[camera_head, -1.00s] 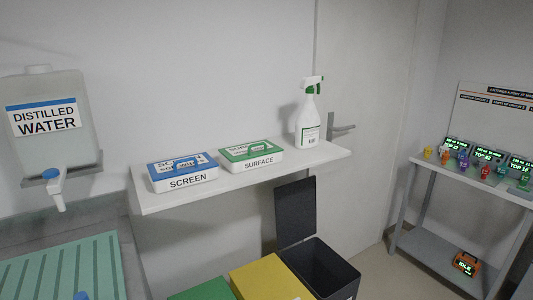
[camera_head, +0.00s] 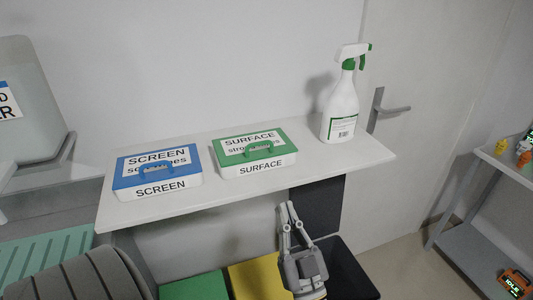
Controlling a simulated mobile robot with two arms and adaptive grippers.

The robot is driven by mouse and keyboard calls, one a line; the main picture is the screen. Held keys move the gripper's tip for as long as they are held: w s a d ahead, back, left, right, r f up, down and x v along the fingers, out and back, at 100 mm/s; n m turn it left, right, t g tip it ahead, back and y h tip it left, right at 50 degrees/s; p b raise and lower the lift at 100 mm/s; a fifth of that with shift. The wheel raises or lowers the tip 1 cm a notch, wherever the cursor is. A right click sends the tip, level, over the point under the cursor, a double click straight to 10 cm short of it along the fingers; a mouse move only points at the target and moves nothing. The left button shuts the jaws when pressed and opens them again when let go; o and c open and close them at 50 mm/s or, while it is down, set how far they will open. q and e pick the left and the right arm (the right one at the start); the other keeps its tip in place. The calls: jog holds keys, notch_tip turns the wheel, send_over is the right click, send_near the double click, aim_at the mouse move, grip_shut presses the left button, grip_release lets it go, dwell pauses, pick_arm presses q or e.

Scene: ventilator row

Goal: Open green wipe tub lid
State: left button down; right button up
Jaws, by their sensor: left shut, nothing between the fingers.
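The green wipe tub (camera_head: 270,170) is white with a green lid (camera_head: 228,147) and the word SURFACE on its front. It sits on the white shelf (camera_head: 200,204), and its lid is down. A green handle (camera_head: 263,149) stands on the lid. My left gripper (camera_head: 288,207) is shut and empty, pointing up. In the picture it is below the shelf's front edge and a little right of the tub, apart from it. My right gripper is not in view.
A blue-lidded SCREEN tub (camera_head: 160,189) stands left of the green one. A spray bottle (camera_head: 341,112) stands at the shelf's right end. A green bin (camera_head: 194,287) and a yellow bin (camera_head: 255,280) are below. A door handle (camera_head: 388,109) is behind right.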

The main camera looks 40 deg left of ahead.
pick_arm(q)
jog(key=p+x, duration=0.2)
jog(key=x, duration=0.4)
jog(key=p+x, duration=0.3)
jog(key=x, duration=0.4)
jog(key=shift+d+r, duration=0.15)
jog(key=shift+r, duration=0.1)
jog(key=shift+w+a+r, duration=0.1)
jog(key=shift+a+r, duration=0.05)
jog(key=shift+a, duration=0.25)
